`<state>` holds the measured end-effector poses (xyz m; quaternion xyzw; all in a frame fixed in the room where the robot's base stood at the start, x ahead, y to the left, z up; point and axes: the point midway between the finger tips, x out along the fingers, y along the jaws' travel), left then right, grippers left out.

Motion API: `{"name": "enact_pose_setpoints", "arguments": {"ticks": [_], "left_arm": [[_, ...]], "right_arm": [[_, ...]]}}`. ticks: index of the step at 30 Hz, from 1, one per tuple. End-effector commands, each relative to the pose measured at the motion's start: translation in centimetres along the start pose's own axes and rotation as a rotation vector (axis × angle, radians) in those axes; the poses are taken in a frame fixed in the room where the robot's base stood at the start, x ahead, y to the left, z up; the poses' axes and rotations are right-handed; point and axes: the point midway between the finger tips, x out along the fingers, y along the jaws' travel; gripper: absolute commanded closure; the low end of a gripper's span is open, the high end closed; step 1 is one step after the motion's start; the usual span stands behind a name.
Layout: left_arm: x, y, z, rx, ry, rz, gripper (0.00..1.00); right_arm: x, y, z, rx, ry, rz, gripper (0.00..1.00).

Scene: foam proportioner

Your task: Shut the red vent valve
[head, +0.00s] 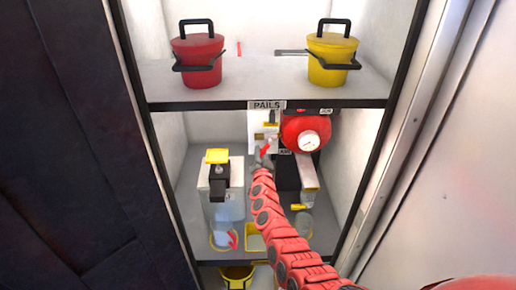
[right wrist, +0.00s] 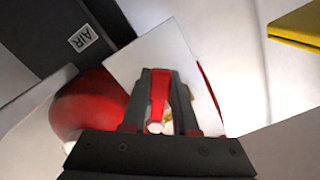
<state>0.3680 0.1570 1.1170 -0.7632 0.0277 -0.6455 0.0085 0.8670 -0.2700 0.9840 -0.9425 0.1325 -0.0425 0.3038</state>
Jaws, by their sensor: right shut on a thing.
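The red vent valve (right wrist: 159,92) shows in the right wrist view as a slim red lever in front of a pale plate. My right gripper (right wrist: 160,78) is shut on this lever, with one dark finger on each side. In the head view my right gripper (head: 263,160) is at the valve, left of the red round tank (head: 304,130) with its white gauge. There the valve shows only as a small red bit (head: 266,151), mostly hidden by the gripper. I cannot tell the valve's exact angle from the head view. My left gripper is not in view.
A shelf (head: 255,93) with a red pail (head: 198,62) and a yellow pail (head: 332,62) lies above the gripper. A pale container with a yellow top (head: 217,156) stands left. Cabinet side walls bound the space. Clear cups stand low in front.

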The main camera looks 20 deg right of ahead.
Motion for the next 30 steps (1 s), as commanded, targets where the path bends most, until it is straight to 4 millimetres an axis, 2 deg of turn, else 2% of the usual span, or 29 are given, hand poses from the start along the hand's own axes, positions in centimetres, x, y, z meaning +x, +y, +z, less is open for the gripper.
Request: {"name": "enact_pose_setpoints", "arguments": {"ticks": [15, 21, 30], "left_arm": [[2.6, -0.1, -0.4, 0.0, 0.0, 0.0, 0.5], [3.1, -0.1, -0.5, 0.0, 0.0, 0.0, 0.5], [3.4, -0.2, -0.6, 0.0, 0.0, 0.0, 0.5]], "right_arm": [[-0.1, 2.7, -0.6, -0.447, -0.004, 0.001, 1.0], [-0.1, 3.3, -0.9, -0.557, -0.003, 0.001, 1.0], [0.0, 3.7, -1.2, -0.632, 0.0, 0.0, 1.0]]}}
